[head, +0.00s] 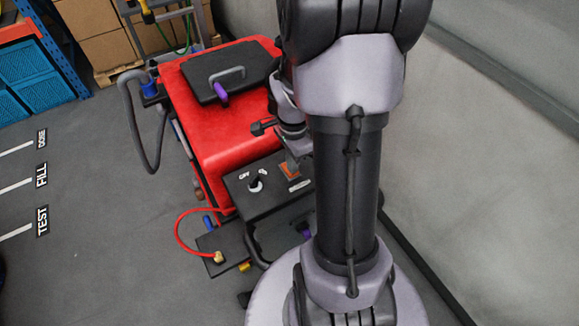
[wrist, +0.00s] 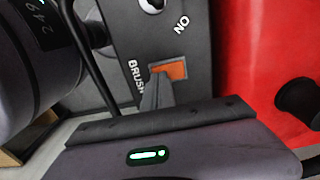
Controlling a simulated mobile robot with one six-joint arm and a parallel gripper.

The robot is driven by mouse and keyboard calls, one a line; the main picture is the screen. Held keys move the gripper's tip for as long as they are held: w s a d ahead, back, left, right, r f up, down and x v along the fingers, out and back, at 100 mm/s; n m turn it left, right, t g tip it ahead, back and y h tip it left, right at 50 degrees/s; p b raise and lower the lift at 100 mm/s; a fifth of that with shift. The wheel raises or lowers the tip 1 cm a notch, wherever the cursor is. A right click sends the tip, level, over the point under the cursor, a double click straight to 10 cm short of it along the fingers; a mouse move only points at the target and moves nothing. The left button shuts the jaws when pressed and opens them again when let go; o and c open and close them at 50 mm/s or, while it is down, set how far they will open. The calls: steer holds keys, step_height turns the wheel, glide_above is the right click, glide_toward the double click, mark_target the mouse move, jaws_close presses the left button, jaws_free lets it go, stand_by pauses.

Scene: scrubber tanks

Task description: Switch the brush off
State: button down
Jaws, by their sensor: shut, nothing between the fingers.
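The brush switch is an orange rocker in a dark frame on the black control panel (head: 237,190). In the wrist view the orange rocker (wrist: 173,70) shows beside the white "BRUSH" label (wrist: 137,77). My gripper (wrist: 156,82) is shut and empty, its fingertips overlapping the rocker's edge; I cannot tell if they touch. In the head view the rocker (head: 290,170) shows below my gripper, partly covered by it. Which way the rocker is tipped is not clear.
The red scrubber body (head: 215,115) has a black lid (head: 230,73). A red hose (head: 178,226) loops at left. A grey wall (head: 500,130) stands close on the right.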

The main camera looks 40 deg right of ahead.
steer(key=shift+f+b, duration=0.5)
step_height(320, 180, up, 7)
steer(key=p, duration=0.5)
steer(key=shift+r, duration=0.1)
stand_by(0.4)
